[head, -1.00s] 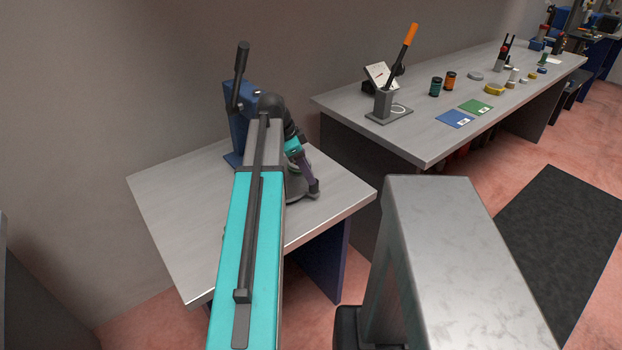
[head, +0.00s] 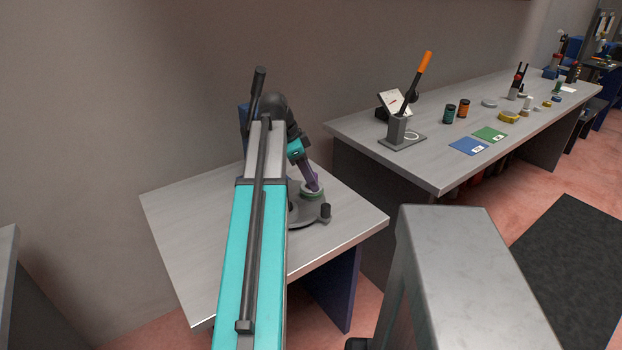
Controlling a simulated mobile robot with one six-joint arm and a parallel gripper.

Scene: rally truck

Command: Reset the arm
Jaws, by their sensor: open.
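My arm (head: 252,250), with a long teal link, reaches out over the near grey-topped table. Its dark wrist bends down to the right, past a short teal section. My gripper (head: 313,186) is the small purple end below it. The fingertips are small and cannot be told apart. I cannot tell whether they touch the ring. Nothing is seen held.
A blue lever press (head: 243,118) stands behind my arm, partly hidden, close to the wrist. The long bench (head: 440,170) at right holds an orange-handled lever tool (head: 403,125), jars, tape rolls and blue and green cards. The table's (head: 175,225) left side is clear.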

